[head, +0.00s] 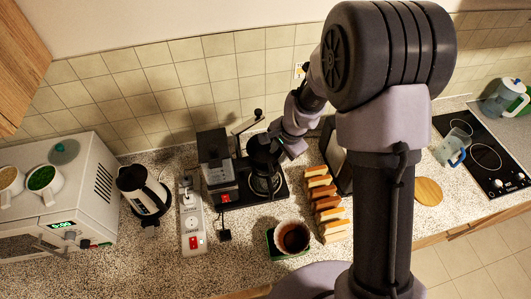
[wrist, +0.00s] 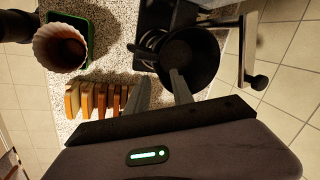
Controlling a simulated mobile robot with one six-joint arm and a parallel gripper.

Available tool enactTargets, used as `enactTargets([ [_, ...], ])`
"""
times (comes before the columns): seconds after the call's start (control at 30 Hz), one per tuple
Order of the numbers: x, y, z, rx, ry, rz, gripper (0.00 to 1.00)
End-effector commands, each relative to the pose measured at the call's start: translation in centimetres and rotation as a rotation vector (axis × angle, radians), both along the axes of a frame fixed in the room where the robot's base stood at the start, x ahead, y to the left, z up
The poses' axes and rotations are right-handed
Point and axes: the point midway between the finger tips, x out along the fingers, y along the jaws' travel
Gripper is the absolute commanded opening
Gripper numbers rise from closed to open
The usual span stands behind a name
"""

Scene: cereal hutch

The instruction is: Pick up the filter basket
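The filter basket (head: 263,148) is a black round cup at the coffee maker (head: 217,160), above its round plate. In the wrist view the basket (wrist: 197,52) is seen from above and looks empty. My gripper (head: 284,146) is at the basket's right side in the head view. In the wrist view my gripper (wrist: 159,78) has its two fingers apart. One fingertip is outside the basket's near left rim and the other overlaps its opening, with the rim seemingly between them. I cannot tell whether either finger touches it.
A pleated paper filter with brown contents (head: 293,236) stands on a green base in front. A toast rack (head: 326,205) is to its right. A thin swing arm (wrist: 249,48) rises beside the basket. A power strip (head: 192,216) and kettle (head: 143,190) are left.

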Motion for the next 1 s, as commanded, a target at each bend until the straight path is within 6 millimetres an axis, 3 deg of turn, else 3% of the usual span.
enactTargets([
  [0.33, 1.3, 0.8, -5.3, 0.0, 0.001, -0.001, 0.28],
  [0.57, 1.4, 0.8, -5.5, -0.001, -0.001, 0.0, 0.28],
  [0.73, 1.4, 0.8, -5.5, -0.001, -0.001, 0.0, 0.0],
  [1.0, 1.4, 0.8, -5.5, 0.0, 0.0, 0.0, 0.0],
])
